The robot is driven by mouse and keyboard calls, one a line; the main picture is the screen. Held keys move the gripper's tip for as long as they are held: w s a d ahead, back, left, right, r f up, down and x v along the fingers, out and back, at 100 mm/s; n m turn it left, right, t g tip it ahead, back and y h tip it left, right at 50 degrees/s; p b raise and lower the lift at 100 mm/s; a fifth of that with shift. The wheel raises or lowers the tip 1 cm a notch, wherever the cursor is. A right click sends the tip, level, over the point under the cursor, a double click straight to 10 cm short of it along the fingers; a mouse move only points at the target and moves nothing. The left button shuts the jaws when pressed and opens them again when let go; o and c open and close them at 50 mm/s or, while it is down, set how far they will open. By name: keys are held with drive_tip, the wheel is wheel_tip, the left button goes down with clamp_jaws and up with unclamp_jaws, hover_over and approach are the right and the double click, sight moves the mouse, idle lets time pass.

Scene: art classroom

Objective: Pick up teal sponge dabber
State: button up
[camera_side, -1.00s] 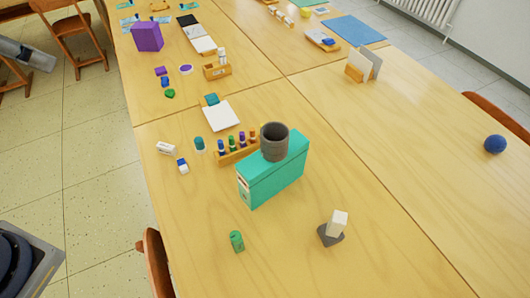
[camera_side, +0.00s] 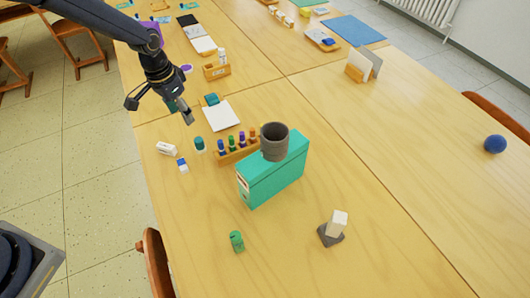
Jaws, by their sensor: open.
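The teal sponge dabber (camera_side: 200,144) appears to be the small teal-topped piece with a pale base, standing upright on the wooden table left of the marker rack. My gripper (camera_side: 160,110) is at the upper left, above the table's left edge, its two fingers spread wide. It is up and to the left of the dabber in the picture and apart from it. A small teal-green patch shows by the fingers; I cannot tell what it is.
A marker rack (camera_side: 238,152) stands right of the dabber, beside a teal box (camera_side: 273,170) bearing a grey cup (camera_side: 274,143). A white eraser (camera_side: 166,148) and a blue-and-white block (camera_side: 182,165) lie nearby. A green cylinder (camera_side: 237,241) stands in front. The right table is mostly clear.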

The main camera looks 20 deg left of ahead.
approach(198, 140)
wheel_tip(198, 140, down, 5)
drive_tip(key=shift+s+a+f, duration=0.1)
drive_tip(key=shift+s+f, duration=0.05)
drive_tip(key=shift+f, duration=0.05)
drive_tip(key=f, duration=0.1)
drive_tip(key=w+f, duration=0.1)
drive_tip(key=f, duration=0.3)
drive_tip(key=shift+w+d+f, duration=0.1)
drive_tip(key=shift+w+d, duration=0.1)
drive_tip(key=shift+d, duration=0.1)
drive_tip(key=c, duration=1)
drive_tip(key=shift+c, duration=0.2)
